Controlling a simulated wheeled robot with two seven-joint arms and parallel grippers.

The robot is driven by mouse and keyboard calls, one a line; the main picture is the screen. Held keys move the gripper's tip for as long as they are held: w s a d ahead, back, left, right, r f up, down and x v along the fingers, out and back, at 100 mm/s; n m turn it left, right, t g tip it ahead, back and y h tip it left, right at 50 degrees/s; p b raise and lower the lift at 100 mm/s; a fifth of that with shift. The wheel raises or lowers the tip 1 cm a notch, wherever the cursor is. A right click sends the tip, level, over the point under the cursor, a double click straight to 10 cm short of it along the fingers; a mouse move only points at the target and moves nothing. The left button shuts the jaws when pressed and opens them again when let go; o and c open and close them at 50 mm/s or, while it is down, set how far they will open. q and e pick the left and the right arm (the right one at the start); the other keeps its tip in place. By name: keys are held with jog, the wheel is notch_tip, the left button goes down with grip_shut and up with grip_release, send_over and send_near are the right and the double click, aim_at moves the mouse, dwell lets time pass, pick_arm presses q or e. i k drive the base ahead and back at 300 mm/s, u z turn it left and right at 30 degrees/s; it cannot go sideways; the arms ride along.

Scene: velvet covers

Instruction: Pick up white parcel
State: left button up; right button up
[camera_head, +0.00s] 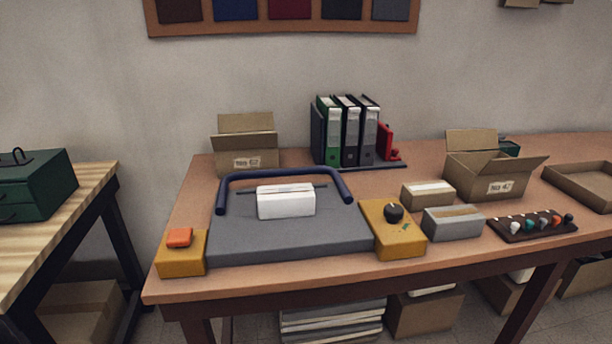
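The white parcel (286,203) is a small white box. It sits on the grey flat platform (290,240) of a press-like device on the table. A dark blue bar handle (285,175) arches behind and around the parcel, and a thin dark rod shows just behind its top edge. Neither of my grippers shows in the head view.
A yellow block with an orange button (179,238) and a yellow box with a black knob (394,212) flank the platform. Right of it lie a brown box (428,194), a grey box (453,222) and an open carton (487,172). Binders (350,130) stand behind.

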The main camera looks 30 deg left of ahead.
aim_at(296, 200)
jog(key=z, duration=0.35)
jog(key=i, duration=0.75)
jog(key=u, duration=2.75)
